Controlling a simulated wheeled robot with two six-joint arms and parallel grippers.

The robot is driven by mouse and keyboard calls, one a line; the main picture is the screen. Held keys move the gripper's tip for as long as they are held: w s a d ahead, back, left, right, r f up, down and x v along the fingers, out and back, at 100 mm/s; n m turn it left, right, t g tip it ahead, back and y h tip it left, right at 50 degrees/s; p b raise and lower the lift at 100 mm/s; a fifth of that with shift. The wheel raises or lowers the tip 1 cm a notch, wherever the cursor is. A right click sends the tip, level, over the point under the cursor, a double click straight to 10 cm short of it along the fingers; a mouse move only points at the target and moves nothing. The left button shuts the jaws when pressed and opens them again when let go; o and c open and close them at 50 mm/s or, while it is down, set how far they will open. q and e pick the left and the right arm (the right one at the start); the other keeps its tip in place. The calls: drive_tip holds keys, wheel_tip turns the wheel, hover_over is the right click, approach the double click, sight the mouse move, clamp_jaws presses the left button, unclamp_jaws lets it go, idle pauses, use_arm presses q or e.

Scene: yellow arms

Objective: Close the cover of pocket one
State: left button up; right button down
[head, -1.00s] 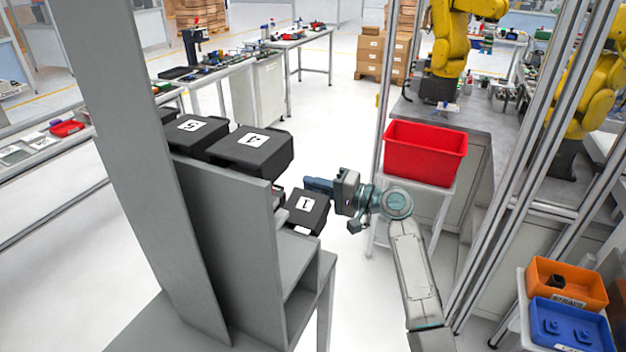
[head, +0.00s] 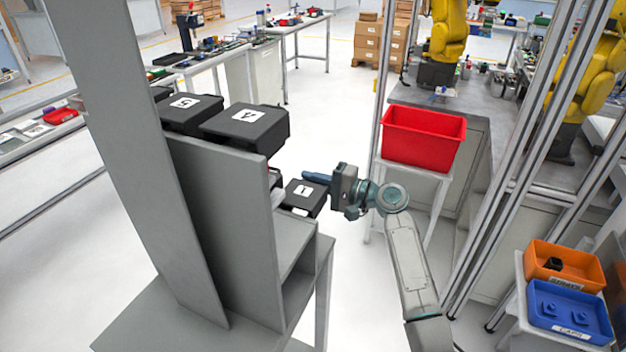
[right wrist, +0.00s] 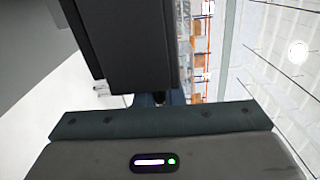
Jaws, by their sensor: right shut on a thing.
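The black cover marked 1 (head: 309,201) belongs to pocket one on the grey stand (head: 222,212) in the head view. It sits low on the stand's right side, its numbered face up. My right gripper (head: 318,177) is at the cover's far right edge, its blue fingers shut on it. The exact contact is hard to make out. In the right wrist view a dark block (right wrist: 128,45), likely the cover, fills the upper middle, and the finger ends (right wrist: 160,98) show only in part beneath it. My left gripper is not in view.
Black covers marked 4 (head: 262,130) and 5 (head: 190,112) sit higher on the stand. A tall grey panel (head: 130,150) blocks part of the left. A red bin (head: 424,140) stands behind my right arm. Orange (head: 563,268) and blue (head: 569,313) trays are at lower right.

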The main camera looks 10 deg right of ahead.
drive_tip(key=shift+f, duration=0.1)
drive_tip(key=c, duration=1.5)
unclamp_jaws()
drive_tip(key=shift+c, duration=0.2)
drive_tip(key=shift+s, duration=0.1)
drive_tip(key=shift+s+d+f, duration=0.1)
drive_tip(key=shift+s+d, duration=0.05)
drive_tip(key=shift+d, duration=0.15)
drive_tip(key=b+v, duration=0.4)
drive_tip(key=v, duration=0.6)
